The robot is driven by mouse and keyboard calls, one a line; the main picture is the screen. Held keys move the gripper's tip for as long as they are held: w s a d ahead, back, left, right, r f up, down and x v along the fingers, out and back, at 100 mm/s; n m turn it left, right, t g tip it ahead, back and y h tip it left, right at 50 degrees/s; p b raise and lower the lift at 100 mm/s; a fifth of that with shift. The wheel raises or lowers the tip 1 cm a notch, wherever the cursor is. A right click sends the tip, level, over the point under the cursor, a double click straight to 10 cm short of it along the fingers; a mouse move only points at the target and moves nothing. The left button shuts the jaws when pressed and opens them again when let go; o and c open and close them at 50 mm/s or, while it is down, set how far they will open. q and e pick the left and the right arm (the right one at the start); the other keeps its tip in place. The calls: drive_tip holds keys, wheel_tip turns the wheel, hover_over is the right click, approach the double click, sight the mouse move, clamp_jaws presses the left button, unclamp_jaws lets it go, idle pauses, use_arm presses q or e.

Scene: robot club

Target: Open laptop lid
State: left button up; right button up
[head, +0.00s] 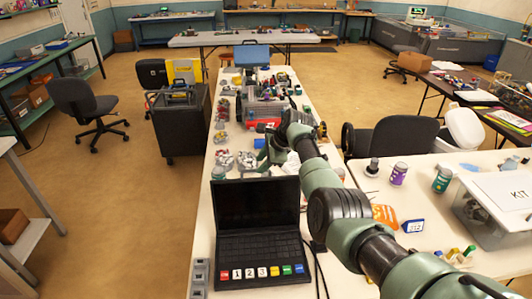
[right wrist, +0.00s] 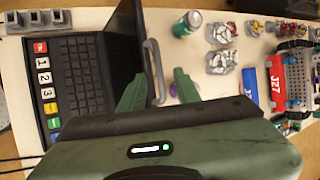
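The black laptop (head: 258,204) stands on the near end of the long white table, with its lid raised about upright and its dark screen facing me. Its keyboard (right wrist: 78,78) shows in the right wrist view, with the lid (right wrist: 128,35) seen nearly edge-on. My right gripper (head: 266,152) is behind the lid in the head view. In the right wrist view its two green fingers (right wrist: 158,88) are spread with a gap, on the far side of the lid from the keyboard. A grey curved bar shows by the fingers; I cannot tell whether they touch it or the lid. My left gripper is out of view.
Colored number blocks (head: 262,272) lie along the laptop's front edge. Grey holders (head: 199,275) stand at its left. A green can (right wrist: 187,24) and bags of parts (head: 224,160) are behind it. A KIT bin (head: 500,200) stands on the right table.

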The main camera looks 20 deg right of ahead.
drive_tip(key=shift+v, duration=1.7)
drive_tip(key=shift+s, duration=0.1)
